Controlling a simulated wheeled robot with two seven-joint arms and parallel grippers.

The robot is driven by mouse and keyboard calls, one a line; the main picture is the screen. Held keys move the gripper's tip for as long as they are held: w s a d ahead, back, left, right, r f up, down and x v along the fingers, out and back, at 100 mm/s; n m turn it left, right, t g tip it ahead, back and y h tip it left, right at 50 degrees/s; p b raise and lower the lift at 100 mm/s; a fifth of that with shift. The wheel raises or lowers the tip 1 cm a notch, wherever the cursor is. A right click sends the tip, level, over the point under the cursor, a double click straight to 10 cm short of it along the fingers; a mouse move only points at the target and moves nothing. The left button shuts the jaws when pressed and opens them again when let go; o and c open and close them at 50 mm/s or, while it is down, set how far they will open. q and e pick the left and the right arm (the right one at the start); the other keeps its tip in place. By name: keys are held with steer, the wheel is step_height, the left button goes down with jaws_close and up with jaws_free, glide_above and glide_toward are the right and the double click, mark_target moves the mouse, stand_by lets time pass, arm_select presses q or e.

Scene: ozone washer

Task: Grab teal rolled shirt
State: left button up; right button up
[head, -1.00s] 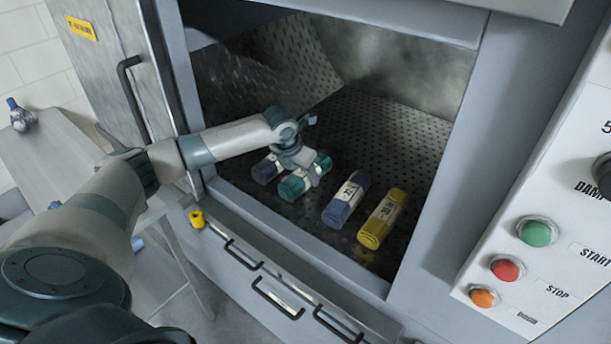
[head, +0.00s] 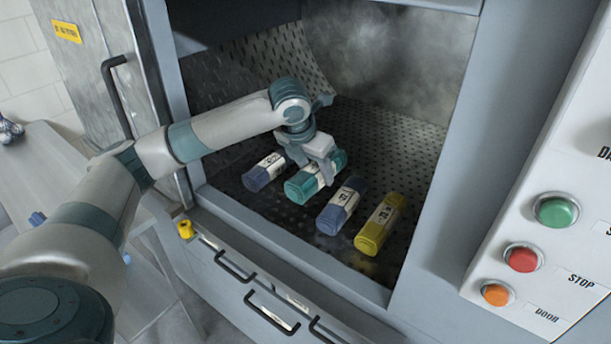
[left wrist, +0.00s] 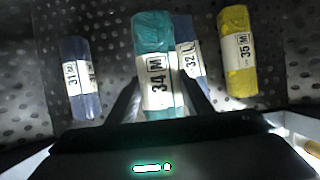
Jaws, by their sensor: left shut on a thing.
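The teal rolled shirt (head: 302,186) with a white label band lies inside the washer chamber. In the left wrist view the teal rolled shirt (left wrist: 152,40) shows a band reading 34 M. My left gripper (head: 322,176) reaches down over it and is shut on it around the label band. In the left wrist view the fingers of my left gripper (left wrist: 158,100) stand on both sides of the band. The shirt appears raised slightly or at floor level; I cannot tell which. My right gripper is in neither view.
Blue rolls (head: 265,172) and (head: 340,206) lie left and right of the teal one. A yellow roll (head: 380,224) lies farther right. The washer's front sill (head: 290,262) and door (head: 90,70) border the opening. Perforated floor behind the rolls is clear.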

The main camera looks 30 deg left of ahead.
arm_select(q)
steer(key=shift+s+d+r, duration=0.3)
steer(key=shift+d+r, duration=0.1)
steer(key=shift+d, duration=0.2)
steer(key=shift+s+d+r, duration=0.3)
steer(key=shift+d+r, duration=0.1)
steer(key=shift+d, duration=0.15)
